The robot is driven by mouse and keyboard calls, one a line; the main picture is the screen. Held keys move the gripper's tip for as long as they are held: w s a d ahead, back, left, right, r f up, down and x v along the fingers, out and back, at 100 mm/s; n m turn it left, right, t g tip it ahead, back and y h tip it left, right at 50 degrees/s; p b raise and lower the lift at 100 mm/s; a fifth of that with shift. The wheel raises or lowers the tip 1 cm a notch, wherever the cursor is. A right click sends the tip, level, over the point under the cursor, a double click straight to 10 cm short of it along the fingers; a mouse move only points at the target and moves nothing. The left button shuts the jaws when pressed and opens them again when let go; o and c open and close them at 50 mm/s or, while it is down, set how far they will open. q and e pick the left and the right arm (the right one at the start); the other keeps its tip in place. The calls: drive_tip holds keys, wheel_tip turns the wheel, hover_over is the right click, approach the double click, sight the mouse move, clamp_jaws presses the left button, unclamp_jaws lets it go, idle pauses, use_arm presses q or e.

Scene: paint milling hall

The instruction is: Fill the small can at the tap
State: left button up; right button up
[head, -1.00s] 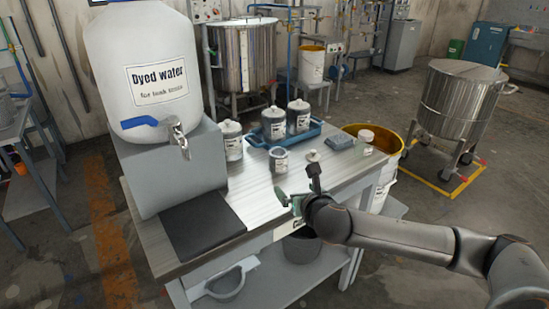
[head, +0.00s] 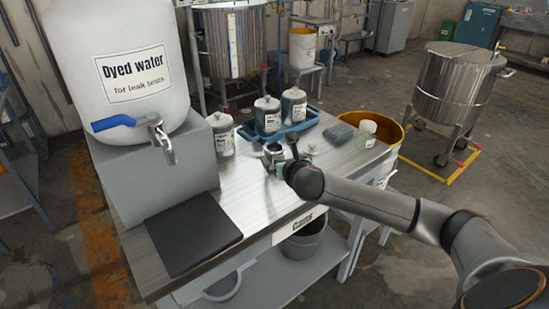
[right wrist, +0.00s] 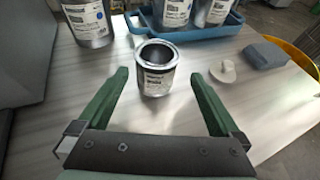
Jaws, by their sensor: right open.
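The small can (head: 273,150) stands upright and open-topped on the bench; in the right wrist view the small can (right wrist: 157,80) shows a dark inside and a pale label. My right gripper (head: 274,165) is low over the bench at the can. In the right wrist view its two green fingers (right wrist: 160,76) are spread, with the can showing between their tips and a gap on each side. The metal tap (head: 161,140) with a blue lever (head: 113,122) is on the white dyed water container (head: 125,60), left of the can. My left gripper is not in view.
A dark mat (head: 192,233) lies below the tap on the bench. Lidded cans stand in and beside a blue tray (head: 306,121) behind the small can. A pale lid (right wrist: 223,71) lies right of it. A blue-grey block (head: 338,133) and a jar (head: 366,133) are further right.

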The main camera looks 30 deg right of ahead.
sight(276, 158)
drive_tip(key=shift+w+f, duration=0.3)
drive_tip(key=shift+w, duration=0.1)
drive_tip(key=x, duration=0.1)
drive_tip(key=b+x, duration=0.1)
drive_tip(key=x, duration=0.1)
drive_tip(key=shift+w+a+f, duration=0.1)
drive_tip(key=shift+a+f, duration=0.1)
drive_tip(key=shift+f, duration=0.15)
drive_tip(key=shift+w+d+f, duration=0.2)
drive_tip(key=shift+w, duration=0.35)
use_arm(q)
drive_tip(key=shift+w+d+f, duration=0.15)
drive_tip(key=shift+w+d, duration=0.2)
use_arm(e)
drive_tip(key=c, duration=1.3)
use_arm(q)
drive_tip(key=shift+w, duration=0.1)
